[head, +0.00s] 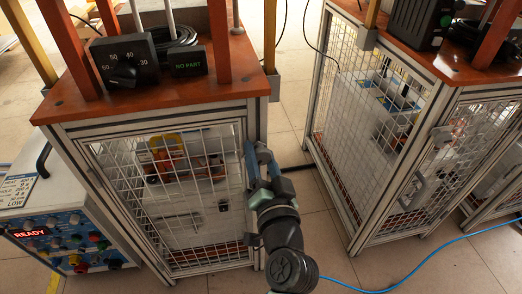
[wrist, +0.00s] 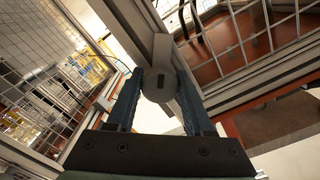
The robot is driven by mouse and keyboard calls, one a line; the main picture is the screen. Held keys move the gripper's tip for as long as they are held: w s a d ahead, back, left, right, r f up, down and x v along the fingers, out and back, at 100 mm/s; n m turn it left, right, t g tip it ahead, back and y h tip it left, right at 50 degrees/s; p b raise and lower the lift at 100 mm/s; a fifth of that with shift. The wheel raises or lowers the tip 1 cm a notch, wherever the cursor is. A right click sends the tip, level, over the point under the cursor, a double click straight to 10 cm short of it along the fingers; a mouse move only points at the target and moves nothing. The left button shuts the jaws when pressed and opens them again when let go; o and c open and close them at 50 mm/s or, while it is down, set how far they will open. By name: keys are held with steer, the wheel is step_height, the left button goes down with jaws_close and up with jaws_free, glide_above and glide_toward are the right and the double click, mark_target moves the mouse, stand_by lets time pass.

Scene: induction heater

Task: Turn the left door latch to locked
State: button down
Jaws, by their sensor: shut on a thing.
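The left cage door (head: 170,190) is a white wire-mesh door in a metal frame under the left orange-topped bench. Its grey latch (wrist: 158,84) sits on the frame; the wrist view shows a rounded hub with a small dark slot and a bar running up from it. My gripper (head: 256,160) is at the upper right edge of this door. In the wrist view its two blue-grey fingers (wrist: 157,90) stand on either side of the latch hub, shut on it. In the head view my gripper and wrist partly hide the latch.
A dial box (head: 125,68) and a "NO PART" display (head: 188,63) stand on the left bench. A control panel reading "READY" (head: 65,240) is at the left. A second mesh cage (head: 375,130) stands at the right.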

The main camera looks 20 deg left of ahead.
steer(key=m+p, duration=0.2)
steer(key=m, duration=0.3)
steer(key=shift+r+m+p, duration=0.15)
steer(key=shift+m+p, duration=1.2)
steer(key=shift+m, duration=1.25)
steer(key=shift+c, duration=1.6)
jaws_free()
steer(key=shift+s, duration=0.15)
steer(key=v, duration=1.2)
steer(key=shift+s+d, duration=0.25)
steer(key=shift+s, duration=0.05)
